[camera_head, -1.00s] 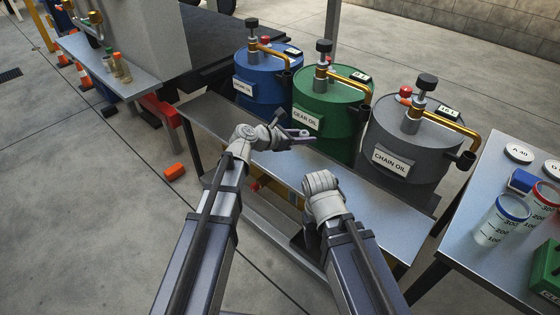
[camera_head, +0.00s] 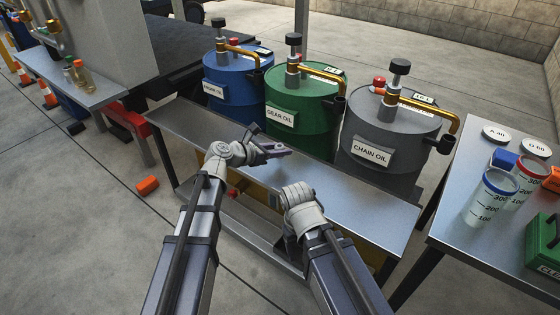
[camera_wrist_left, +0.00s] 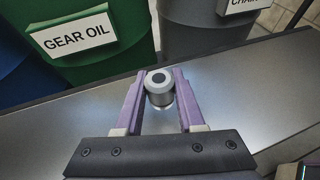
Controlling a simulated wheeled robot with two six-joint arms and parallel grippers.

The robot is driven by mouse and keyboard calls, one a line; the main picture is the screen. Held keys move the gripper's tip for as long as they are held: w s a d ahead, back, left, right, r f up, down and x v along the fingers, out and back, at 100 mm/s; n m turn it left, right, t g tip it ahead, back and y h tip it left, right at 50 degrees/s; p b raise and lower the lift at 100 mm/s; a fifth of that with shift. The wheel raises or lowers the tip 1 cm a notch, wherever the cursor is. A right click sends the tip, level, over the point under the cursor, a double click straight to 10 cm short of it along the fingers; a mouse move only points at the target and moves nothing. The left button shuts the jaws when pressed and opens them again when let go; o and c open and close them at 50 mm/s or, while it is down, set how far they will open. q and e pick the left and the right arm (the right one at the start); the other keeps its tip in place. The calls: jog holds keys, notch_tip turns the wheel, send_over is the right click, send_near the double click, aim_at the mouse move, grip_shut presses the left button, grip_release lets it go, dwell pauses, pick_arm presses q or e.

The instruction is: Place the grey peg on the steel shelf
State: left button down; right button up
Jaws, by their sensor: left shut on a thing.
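The grey peg (camera_wrist_left: 159,88) is a short cylinder with a dark centre on its pale top, in the left wrist view. My left gripper (camera_wrist_left: 160,90) is shut on it, with one purple finger on each side. In the head view the left gripper (camera_head: 279,150) is over the steel shelf (camera_head: 365,213), in front of the green drum. I cannot make out the peg in that view. The shelf is a long bare metal top in front of the drums. My right gripper (camera_head: 303,207) is seen from behind near the shelf's front edge; its fingers are hidden.
Blue (camera_head: 236,82), green (camera_head: 301,105) and grey (camera_head: 388,135) oil drums stand behind the shelf. A table (camera_head: 465,225) at the right holds measuring cups (camera_head: 490,197) and a green box (camera_head: 545,238). An orange block (camera_head: 147,186) lies on the floor. The shelf's right part is clear.

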aim_at(280, 164)
pick_arm(q)
jog(key=shift+f+b, duration=1.5)
jog(key=shift+f, duration=0.25)
jog(key=shift+f, duration=0.15)
jog(key=c, duration=0.5)
grip_release()
jog(key=shift+s+a+r, duration=0.1)
jog(key=shift+r, duration=0.25)
jog(key=p+v, duration=0.4)
jog(key=v, duration=0.6)
jog(key=shift+s+a+r, duration=0.1)
jog(key=shift+r, duration=0.05)
jog(key=shift+s+a+r+p, duration=0.1)
jog(key=shift+s+a+p, duration=0.25)
jog(key=shift+a, duration=0.15)
